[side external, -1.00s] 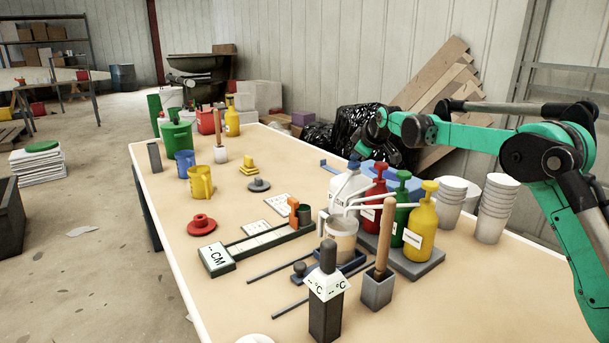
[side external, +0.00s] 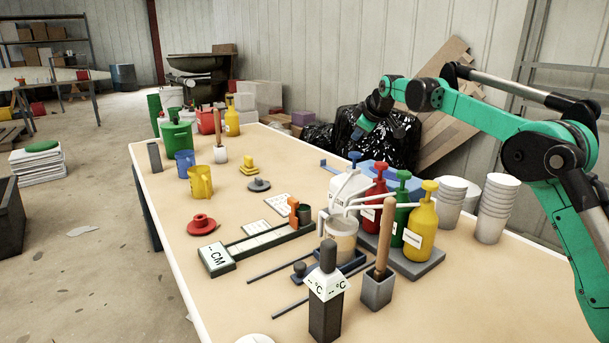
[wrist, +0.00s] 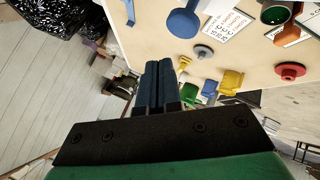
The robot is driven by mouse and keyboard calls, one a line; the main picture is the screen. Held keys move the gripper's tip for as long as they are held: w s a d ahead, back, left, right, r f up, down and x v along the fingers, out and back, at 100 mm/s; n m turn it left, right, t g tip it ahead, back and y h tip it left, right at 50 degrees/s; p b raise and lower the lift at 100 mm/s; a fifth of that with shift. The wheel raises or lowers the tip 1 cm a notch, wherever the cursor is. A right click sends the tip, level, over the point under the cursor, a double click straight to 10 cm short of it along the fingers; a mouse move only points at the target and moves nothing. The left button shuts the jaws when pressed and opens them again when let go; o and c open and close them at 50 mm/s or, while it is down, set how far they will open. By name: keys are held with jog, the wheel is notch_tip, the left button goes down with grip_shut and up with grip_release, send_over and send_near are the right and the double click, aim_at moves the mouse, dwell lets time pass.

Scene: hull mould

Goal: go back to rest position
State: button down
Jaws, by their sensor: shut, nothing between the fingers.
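My gripper (side external: 360,132) is raised above the back right of the table in the side view, in front of the black bags and behind the pump bottles. Its blue fingers point down and to the left. In the wrist view its two dark blue fingers (wrist: 158,82) lie side by side, shut, with nothing between them. It appears clear of the table and of everything on it.
The red (side external: 375,212), green (side external: 396,212) and yellow (side external: 421,220) pump bottles stand on a grey tray, beside stacked white cups (side external: 493,205). Black bags (side external: 350,125) and leaning boards (side external: 455,125) are behind the table. The front right tabletop (side external: 480,300) is bare.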

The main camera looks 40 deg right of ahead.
jog(key=s+a+m+g+h, duration=0.15)
jog(key=s+a+m, duration=0.3)
jog(key=s, duration=0.55)
jog(key=s+a+m+g+h, duration=0.15)
jog(key=s+a+m, duration=0.3)
jog(key=s, duration=0.55)
jog(key=s+a+f+n+t+y, duration=0.1)
jog(key=s+a+f+n+y, duration=0.2)
jog(key=s+a+f+y, duration=0.2)
jog(key=s+a+f, duration=0.2)
jog(key=a+f, duration=0.1)
jog(key=a, duration=0.1)
jog(key=shift+s+a+n+y, duration=0.3)
jog(key=shift+s+a+y, duration=0.05)
jog(key=shift+a+y, duration=0.05)
